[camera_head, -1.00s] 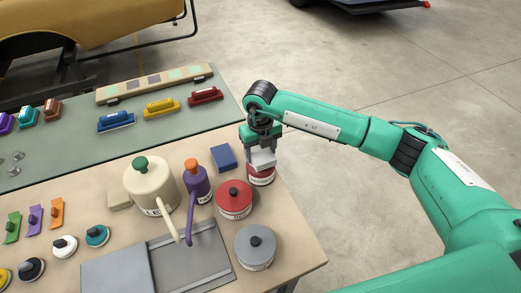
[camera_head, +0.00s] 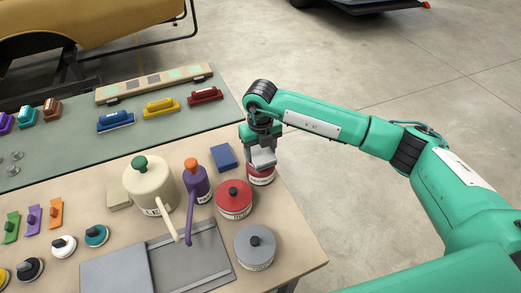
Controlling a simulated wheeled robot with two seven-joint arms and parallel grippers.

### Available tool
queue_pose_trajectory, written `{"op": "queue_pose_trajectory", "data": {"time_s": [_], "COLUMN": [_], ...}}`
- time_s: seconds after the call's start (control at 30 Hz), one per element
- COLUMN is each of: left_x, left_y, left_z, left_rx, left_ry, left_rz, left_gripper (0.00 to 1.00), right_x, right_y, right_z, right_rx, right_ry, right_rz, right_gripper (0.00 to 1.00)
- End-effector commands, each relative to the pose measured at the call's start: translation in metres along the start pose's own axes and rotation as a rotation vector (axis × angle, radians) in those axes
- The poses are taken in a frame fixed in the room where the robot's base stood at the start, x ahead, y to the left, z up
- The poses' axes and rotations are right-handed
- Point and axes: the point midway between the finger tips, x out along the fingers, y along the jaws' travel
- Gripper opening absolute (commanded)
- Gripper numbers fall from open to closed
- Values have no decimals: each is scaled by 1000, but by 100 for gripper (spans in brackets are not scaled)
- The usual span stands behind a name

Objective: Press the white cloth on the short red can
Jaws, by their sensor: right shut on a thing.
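The short red can (camera_head: 261,177) stands near the right edge of the table. A white cloth (camera_head: 263,158), folded into a small block, sits at the can's top. My right gripper (camera_head: 261,150) is shut on the cloth from above. The cloth hides the can's top, and it looks to be touching it, though a small gap cannot be ruled out. My left gripper is out of view.
A red lidded can (camera_head: 233,204) and a grey lidded can (camera_head: 255,250) stand in front. A blue block (camera_head: 223,157), a purple bottle (camera_head: 197,184) and a cream jug (camera_head: 150,188) are to the left. A grey tray (camera_head: 200,262) lies at the front.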

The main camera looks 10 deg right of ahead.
Motion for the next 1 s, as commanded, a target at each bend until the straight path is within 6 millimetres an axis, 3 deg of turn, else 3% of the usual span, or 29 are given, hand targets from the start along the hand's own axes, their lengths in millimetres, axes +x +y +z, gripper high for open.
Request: {"op": "queue_pose_trajectory", "data": {"time_s": [0.57,1.0], "left_x": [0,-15], "left_y": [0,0], "left_z": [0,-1], "left_rx": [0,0], "left_ry": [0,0], "left_rz": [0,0], "left_gripper": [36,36], "right_x": [1,-34], "right_y": [0,0], "right_z": [-1,0], "right_rx": [-1,-1], "right_ry": [5,0], "right_rz": [-1,-1], "right_gripper": [43,43]}}
